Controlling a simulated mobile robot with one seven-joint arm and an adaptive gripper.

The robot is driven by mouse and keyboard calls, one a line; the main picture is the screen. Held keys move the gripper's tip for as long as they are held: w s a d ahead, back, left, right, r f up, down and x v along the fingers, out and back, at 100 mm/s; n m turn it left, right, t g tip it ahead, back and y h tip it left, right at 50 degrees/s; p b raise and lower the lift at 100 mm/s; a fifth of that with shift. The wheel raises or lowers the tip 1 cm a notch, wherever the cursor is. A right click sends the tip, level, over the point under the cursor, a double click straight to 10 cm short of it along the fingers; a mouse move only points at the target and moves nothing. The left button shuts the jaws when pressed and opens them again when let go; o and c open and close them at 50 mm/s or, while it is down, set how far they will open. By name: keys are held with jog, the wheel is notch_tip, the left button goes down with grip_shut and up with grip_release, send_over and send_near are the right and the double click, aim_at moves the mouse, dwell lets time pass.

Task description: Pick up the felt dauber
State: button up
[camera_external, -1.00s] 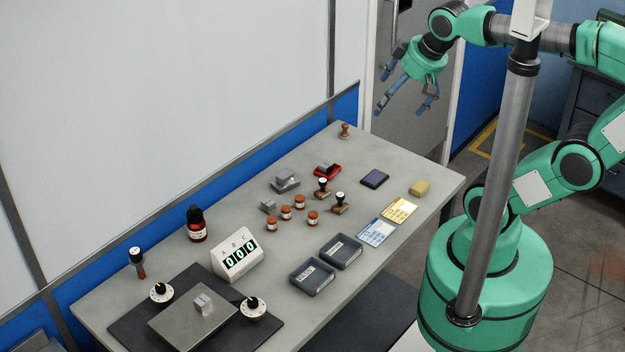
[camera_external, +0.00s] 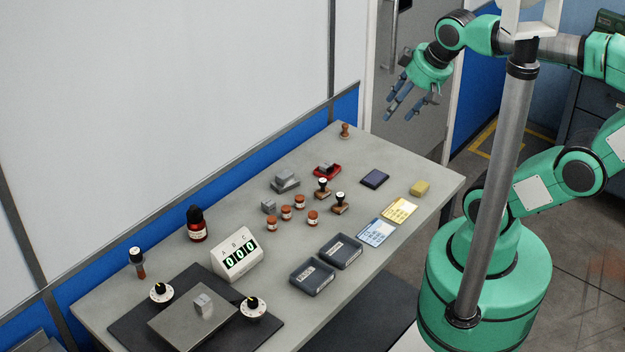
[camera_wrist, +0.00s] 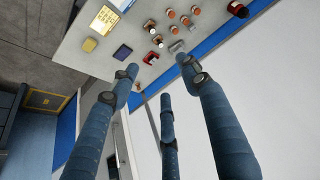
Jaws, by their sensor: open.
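I cannot tell for sure which object is the felt dauber. A small brown wooden knob-shaped piece (camera_external: 345,131) stands upright at the table's far end. A slim piece with a dark, white-topped cap and a brown lower part (camera_external: 137,263) stands at the near left. My gripper (camera_external: 405,112) is open and empty, in the air beyond the table's far right edge, apart from everything on it. In the wrist view its blue fingers (camera_wrist: 160,72) are spread, with the table behind them. The wooden piece seems partly hidden by a finger there.
The grey table (camera_external: 385,262) carries a red-and-black bottle (camera_external: 197,226), a counter display (camera_external: 237,254), several small jars (camera_external: 286,212), two handled stamps (camera_external: 340,203), dark trays (camera_external: 341,251), a purple pad (camera_external: 375,179) and a yellow block (camera_external: 419,188). A wall runs along the left.

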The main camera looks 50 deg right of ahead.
jog(key=w+d+r+n+g+p, duration=0.1)
jog(key=w+d+p, duration=0.15)
jog(key=w, duration=0.45)
jog(key=w+d+r+p, duration=0.1)
jog(key=w+d+r, duration=0.15)
jog(key=w, duration=0.45)
jog(key=n+g+p, duration=0.3)
jog(key=g+p, duration=0.2)
jog(key=p, duration=0.3)
send_over(346, 122)
notch_tip(346, 122, down, 31)
jog(key=shift+d+f, duration=0.1)
jog(key=shift+f, duration=0.05)
jog(key=shift+f, duration=4.3)
